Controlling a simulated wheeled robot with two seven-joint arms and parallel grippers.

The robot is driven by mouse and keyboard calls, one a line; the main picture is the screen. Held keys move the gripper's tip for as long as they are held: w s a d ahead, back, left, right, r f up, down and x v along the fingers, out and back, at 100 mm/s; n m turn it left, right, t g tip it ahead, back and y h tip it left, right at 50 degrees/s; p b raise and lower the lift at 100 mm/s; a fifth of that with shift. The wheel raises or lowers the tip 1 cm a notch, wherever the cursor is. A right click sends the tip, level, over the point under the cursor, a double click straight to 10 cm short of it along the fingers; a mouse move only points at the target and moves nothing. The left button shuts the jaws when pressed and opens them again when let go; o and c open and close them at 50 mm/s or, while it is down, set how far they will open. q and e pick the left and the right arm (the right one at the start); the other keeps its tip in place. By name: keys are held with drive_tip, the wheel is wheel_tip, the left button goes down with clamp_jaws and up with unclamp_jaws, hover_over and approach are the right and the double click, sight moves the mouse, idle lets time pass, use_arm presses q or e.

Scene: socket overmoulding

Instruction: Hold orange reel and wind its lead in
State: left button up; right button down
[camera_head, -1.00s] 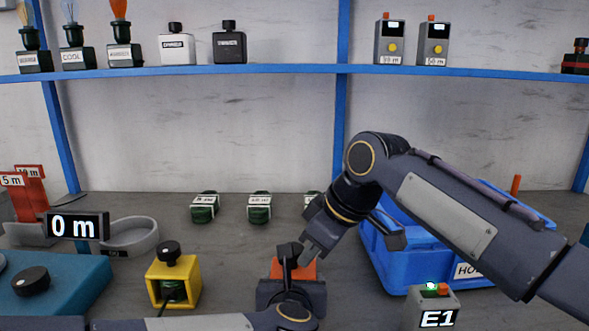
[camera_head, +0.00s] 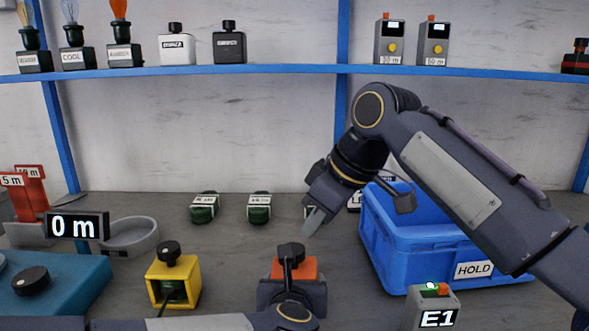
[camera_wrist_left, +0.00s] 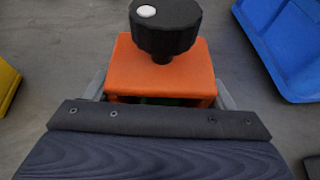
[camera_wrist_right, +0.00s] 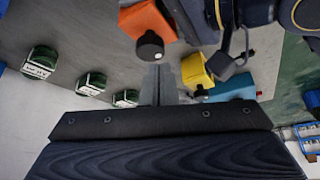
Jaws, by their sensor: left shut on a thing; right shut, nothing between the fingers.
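The orange reel (camera_head: 307,268) stands on the bench in the middle of the head view, with a black knob (camera_head: 291,249) on top. In the left wrist view the reel (camera_wrist_left: 160,75) sits between my left fingers, its round black knob (camera_wrist_left: 165,25) bearing a white dot. My left gripper (camera_head: 291,285) is shut on the reel's body. My right gripper (camera_head: 312,222) is shut and empty, above and slightly right of the reel, apart from it. The right wrist view shows the reel (camera_wrist_right: 143,22) and its knob (camera_wrist_right: 150,46) beyond the fingertips. No lead is clearly visible.
A yellow reel (camera_head: 173,283) stands left of the orange one. A blue HOLD bin (camera_head: 440,250) and an E1 box (camera_head: 433,306) are to the right. Several green labelled parts (camera_head: 259,207) lie behind. A 0 m display (camera_head: 75,226) and grey ring (camera_head: 128,237) are at left.

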wheel_tip(320, 180, down, 6)
drive_tip(key=w+d, duration=0.1)
drive_tip(key=w, duration=0.1)
drive_tip(key=shift+w+d, duration=0.25)
drive_tip(key=shift+w, duration=0.1)
idle(0.5)
drive_tip(key=shift+a+r, duration=0.1)
drive_tip(key=shift+a, duration=0.55)
idle(0.6)
